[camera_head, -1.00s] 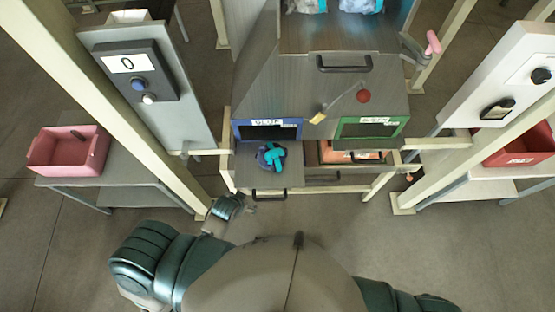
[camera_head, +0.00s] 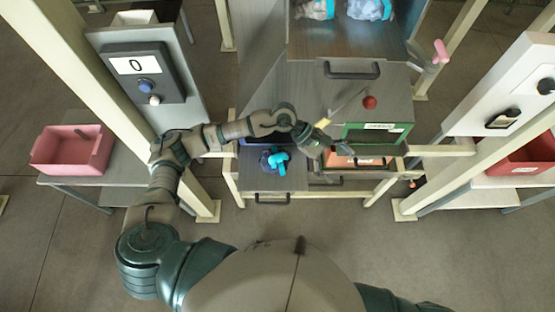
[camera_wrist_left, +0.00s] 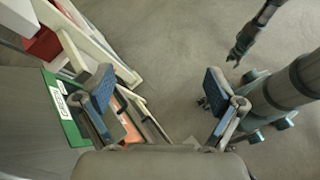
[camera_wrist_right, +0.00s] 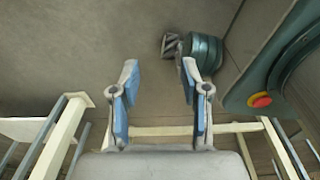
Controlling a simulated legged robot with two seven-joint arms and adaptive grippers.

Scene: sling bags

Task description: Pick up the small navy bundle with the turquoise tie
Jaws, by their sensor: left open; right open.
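The small navy bundle (camera_head: 269,162) with a turquoise tie (camera_head: 279,158) lies on a grey pulled-out tray (camera_head: 290,182) below the blue-framed opening. My left forearm passes just behind it and hides most of that opening. My left gripper (camera_head: 323,152) is right of the bundle, near the green-framed opening, and does not touch the bundle. In the left wrist view the left gripper (camera_wrist_left: 160,84) is open and empty. In the right wrist view my right gripper (camera_wrist_right: 159,68) is open and empty. The bundle shows in neither wrist view.
The green-framed opening (camera_head: 375,136) has an orange bin (camera_head: 352,158) below it. A red knob (camera_head: 370,102) and black handle (camera_head: 352,70) are on the cabinet. A pink bin (camera_head: 72,148) stands left; a red bin (camera_head: 527,155) stands right. Pale posts flank the cabinet.

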